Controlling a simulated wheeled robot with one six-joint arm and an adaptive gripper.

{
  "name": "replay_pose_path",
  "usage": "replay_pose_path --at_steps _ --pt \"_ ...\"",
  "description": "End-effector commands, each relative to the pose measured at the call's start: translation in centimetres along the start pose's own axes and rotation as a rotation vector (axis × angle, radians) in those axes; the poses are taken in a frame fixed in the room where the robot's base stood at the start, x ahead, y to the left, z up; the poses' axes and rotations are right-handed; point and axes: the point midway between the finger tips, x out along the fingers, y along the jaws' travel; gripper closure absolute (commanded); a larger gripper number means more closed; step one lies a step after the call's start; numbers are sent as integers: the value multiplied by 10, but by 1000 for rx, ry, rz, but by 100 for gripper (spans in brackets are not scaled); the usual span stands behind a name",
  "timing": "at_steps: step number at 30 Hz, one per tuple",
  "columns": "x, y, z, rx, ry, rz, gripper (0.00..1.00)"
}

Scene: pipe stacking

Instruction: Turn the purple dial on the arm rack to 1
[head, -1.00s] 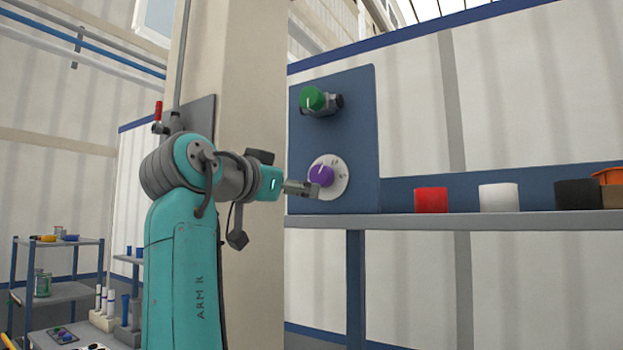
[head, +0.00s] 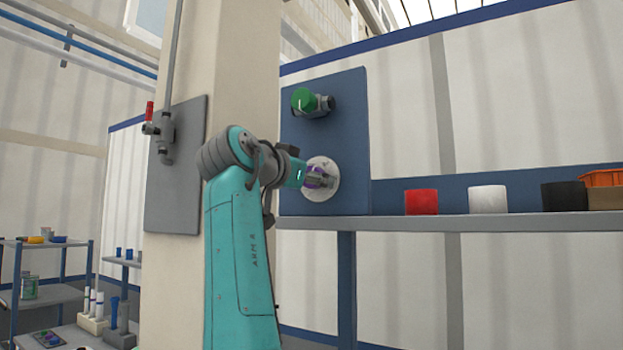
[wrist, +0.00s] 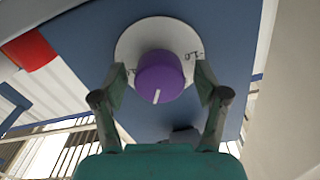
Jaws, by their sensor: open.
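The purple dial (wrist: 160,75) sits on a round white plate (wrist: 127,42) on the blue panel (wrist: 215,60).
A green knob (head: 304,100) is on the same panel above the dial.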

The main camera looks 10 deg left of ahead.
Motion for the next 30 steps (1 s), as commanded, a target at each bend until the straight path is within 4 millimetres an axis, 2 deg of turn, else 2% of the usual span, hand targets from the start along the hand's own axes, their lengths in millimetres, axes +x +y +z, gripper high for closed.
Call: replay_pose_path --at_steps 11,18,30 --pt "5 0 0 1 0 0 27" --pt "5 0 0 1 0 0 87" --pt "5 0 0 -57 0 0 87"
